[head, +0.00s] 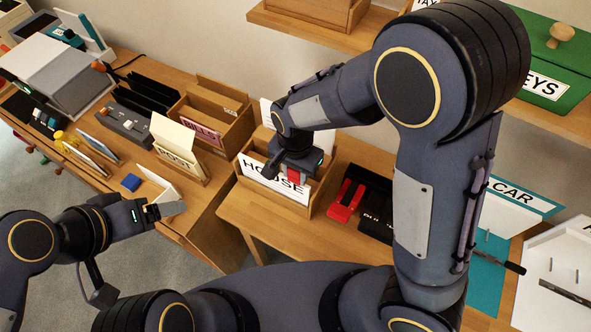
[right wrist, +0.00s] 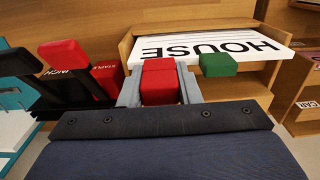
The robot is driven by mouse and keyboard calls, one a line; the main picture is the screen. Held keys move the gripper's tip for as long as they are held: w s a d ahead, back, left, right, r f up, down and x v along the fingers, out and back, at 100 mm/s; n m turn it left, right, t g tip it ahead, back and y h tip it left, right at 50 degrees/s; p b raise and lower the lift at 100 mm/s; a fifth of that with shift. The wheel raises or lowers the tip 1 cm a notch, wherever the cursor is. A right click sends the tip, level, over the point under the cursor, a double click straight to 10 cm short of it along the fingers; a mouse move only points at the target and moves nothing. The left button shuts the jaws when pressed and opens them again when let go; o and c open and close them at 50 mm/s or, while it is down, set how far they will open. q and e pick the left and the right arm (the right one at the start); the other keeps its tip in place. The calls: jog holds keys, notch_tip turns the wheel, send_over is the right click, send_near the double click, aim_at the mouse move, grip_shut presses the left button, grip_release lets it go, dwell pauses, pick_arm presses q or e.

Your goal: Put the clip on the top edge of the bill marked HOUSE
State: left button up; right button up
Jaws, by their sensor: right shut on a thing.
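The white bill marked HOUSE (head: 262,182) stands in a wooden holder on the desk. In the right wrist view it (right wrist: 205,46) appears upside down, its top edge toward me. My right gripper (head: 292,172) is shut on a red clip (right wrist: 159,82), seen between the two fingers in the right wrist view (right wrist: 160,86). The clip is at the bill's top edge; whether it grips the paper I cannot tell. A green clip-like block (right wrist: 218,65) sits at the same edge. My left gripper (head: 166,210) is by the desk's front edge, its jaw state unclear.
A red stapler (head: 346,200) and a black device lie right of the holder. A blue block (head: 131,182) lies near the front edge.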

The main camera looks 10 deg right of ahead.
jog(key=shift+f+b, duration=0.5)
jog(key=shift+f, duration=0.25)
jog(key=o, duration=1.5)
jog(key=shift+r, duration=0.15)
notch_tip(320, 180, up, 8)
jog(key=p, duration=0.7)
